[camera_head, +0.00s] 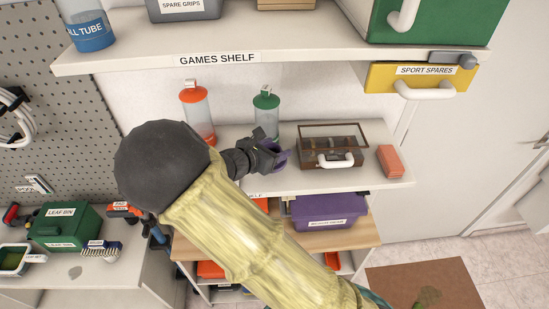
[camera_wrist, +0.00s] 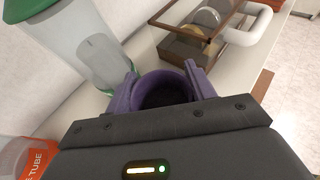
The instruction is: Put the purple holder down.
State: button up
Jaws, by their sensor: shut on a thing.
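The purple holder (camera_wrist: 163,88) is a short round cup with an open top and a dark inside. In the wrist view it sits between the two fingers of my gripper (camera_wrist: 165,90), which is shut on it. In the head view my gripper (camera_head: 274,153) is over the middle shelf (camera_head: 330,183), between the green-topped tube and the brown case. Only a little of the purple holder (camera_head: 281,158) shows there, and my arm hides part of the shelf. I cannot tell whether the holder touches the shelf.
A green-topped clear tube (camera_head: 266,117) stands close behind my gripper, with an orange-topped tube (camera_head: 197,115) to its left. A brown case (camera_head: 332,148) with a white handle and an orange block (camera_head: 390,161) stand to the right. The games shelf (camera_head: 290,58) overhangs above.

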jog(key=shift+f+p, duration=0.6)
jog(key=shift+f, duration=1.5)
jog(key=shift+f, duration=0.15)
jog(key=o, duration=1.2)
